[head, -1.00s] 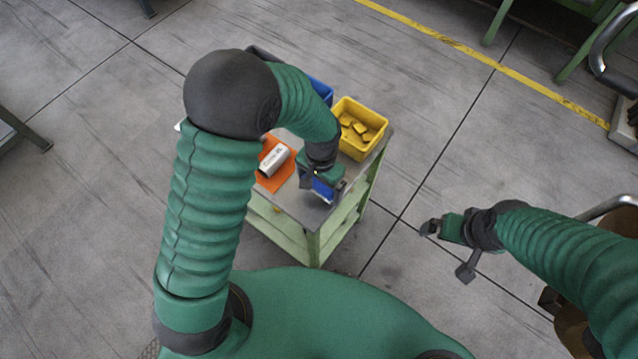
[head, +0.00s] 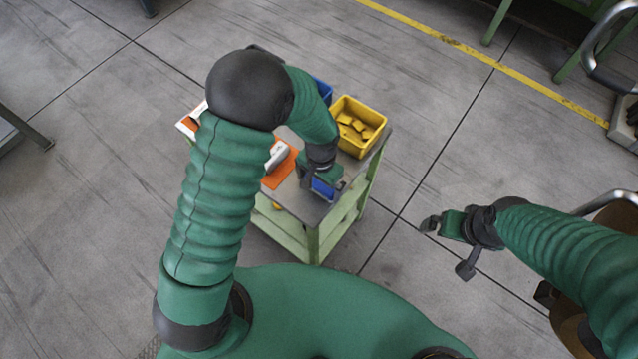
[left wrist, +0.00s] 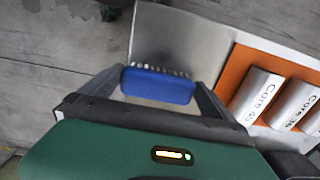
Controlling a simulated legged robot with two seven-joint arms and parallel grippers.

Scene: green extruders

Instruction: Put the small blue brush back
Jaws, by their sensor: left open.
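The small blue brush (head: 323,189) is at the near right part of the cart's grey top. In the left wrist view the brush (left wrist: 158,86) lies crosswise, with pale bristles along its far edge. My left gripper (head: 320,181) is over it, pointing down. In the left wrist view its two dark fingers stand apart, one on each side of the brush. I cannot tell whether either finger touches it. My right gripper (head: 448,247) is out over the floor right of the cart, with its fingers apart and empty.
The cart top (left wrist: 180,35) also bears an orange mat (head: 280,172) with white cylinders marked "Core" (left wrist: 257,95). A yellow bin (head: 347,106) with yellow pieces stands at the back right. A blue bin (head: 323,91) is partly hidden by my left arm.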

